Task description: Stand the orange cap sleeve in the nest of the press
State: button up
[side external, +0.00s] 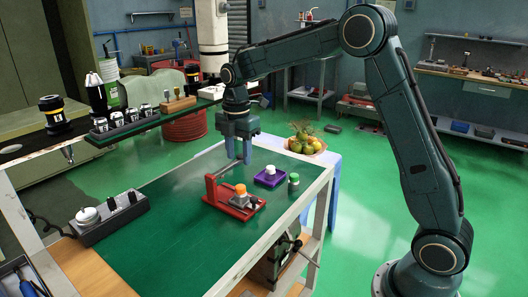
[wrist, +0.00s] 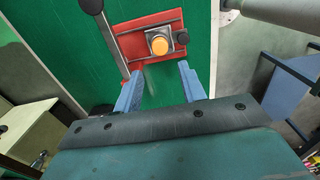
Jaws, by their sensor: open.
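The red press (side external: 235,205) lies on the green cart top, with a long lever along its left side; it also shows in the wrist view (wrist: 130,46). The orange cap sleeve (side external: 240,189) sits on the press over its grey nest block, and it looks upright. In the wrist view the sleeve (wrist: 159,44) shows from above, within the square grey nest. My gripper (side external: 239,160) hangs above and behind the press, fingers pointing down. In the wrist view my gripper (wrist: 160,72) is open and empty, its two blue fingers apart and clear of the sleeve.
A purple tray (side external: 270,180) with a white capped piece stands right of the press, near a green-topped bottle (side external: 293,182). A raised shelf (side external: 125,133) with several small items runs along the left.

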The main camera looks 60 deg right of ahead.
dwell(0.3)
jog(key=s+a+r+m+t, duration=0.2)
jog(key=s+r+m, duration=0.3)
jog(key=s+r, duration=0.25)
jog(key=s+a+m+t, duration=0.1)
jog(key=s+m, duration=0.5)
jog(key=s, duration=0.5)
jog(key=s+a+m+t, duration=0.1)
jog(key=s+m+t, duration=0.1)
jog(key=s+m, duration=0.5)
jog(key=s, duration=0.5)
jog(key=shift+a+r+t, duration=0.15)
jog(key=shift+a+t, duration=0.15)
jog(key=shift+a, duration=0.1)
jog(key=shift+c, duration=0.2)
